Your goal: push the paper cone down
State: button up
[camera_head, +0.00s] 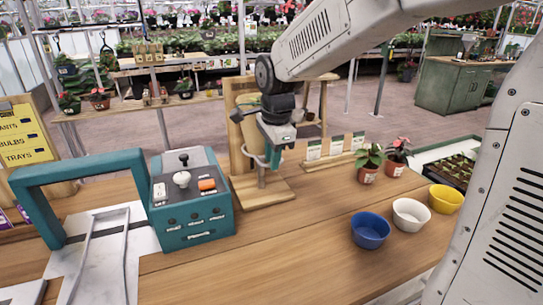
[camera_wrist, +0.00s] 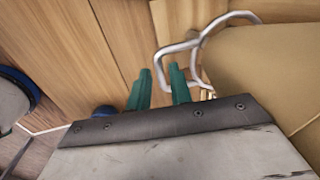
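A tan paper cone (camera_wrist: 265,65) fills the right side of the wrist view, beside a metal wire holder (camera_wrist: 180,47). In the head view, the wire holder (camera_head: 250,156) is on a wooden stand (camera_head: 262,195), and my arm and gripper hide much of that area, so how deep the cone sits cannot be told. My gripper (camera_head: 273,160) is at the stand, in front of the upright board. In the wrist view, its two teal fingers (camera_wrist: 159,82) are apart with nothing between them, left of the cone and close to the wire.
A teal machine with levers (camera_head: 192,205) stands left of the stand. Potted plants (camera_head: 369,164) and a label rack (camera_head: 328,150) are to the right. Blue (camera_head: 370,230), white (camera_head: 410,215) and yellow (camera_head: 445,199) bowls stand at the right. The front middle of the table is clear.

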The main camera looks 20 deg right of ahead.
grip_shut()
notch_tip(320, 180, down, 12)
jog(key=shift+f, duration=0.2)
jog(key=shift+s, duration=0.1)
jog(key=shift+o, duration=1.3)
grip_release()
jog(key=shift+o, duration=0.6)
jog(key=shift+r, duration=0.1)
